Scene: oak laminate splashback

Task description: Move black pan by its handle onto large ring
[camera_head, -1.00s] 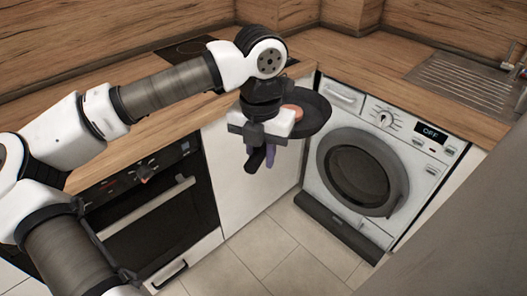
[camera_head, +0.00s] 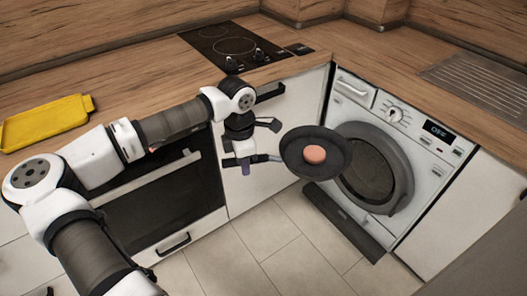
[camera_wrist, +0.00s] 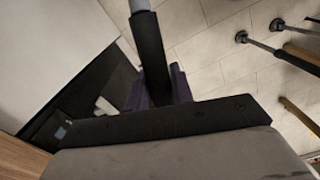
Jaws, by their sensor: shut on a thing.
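The black pan (camera_head: 297,165) hangs in the air in front of the washing machine, right of my gripper (camera_head: 246,166). A round pinkish-orange item (camera_head: 315,154) lies in it. My gripper is shut on the pan's dark handle (camera_head: 268,158), which points left. The handle also shows between the purple fingers in the wrist view (camera_wrist: 150,48), while the pan's bowl is outside that view. The hob (camera_head: 212,40) is on the worktop behind and above my gripper. Its large ring (camera_head: 235,46) is the nearer, bigger circle and looks bare.
A white washing machine (camera_head: 425,150) stands close to the pan's right side. A yellow tray (camera_head: 45,123) lies on the worktop at left. Hob knobs (camera_head: 258,54) sit at the front edge. An oven (camera_head: 160,205) is below the worktop. The sink drainer (camera_head: 480,85) is far right.

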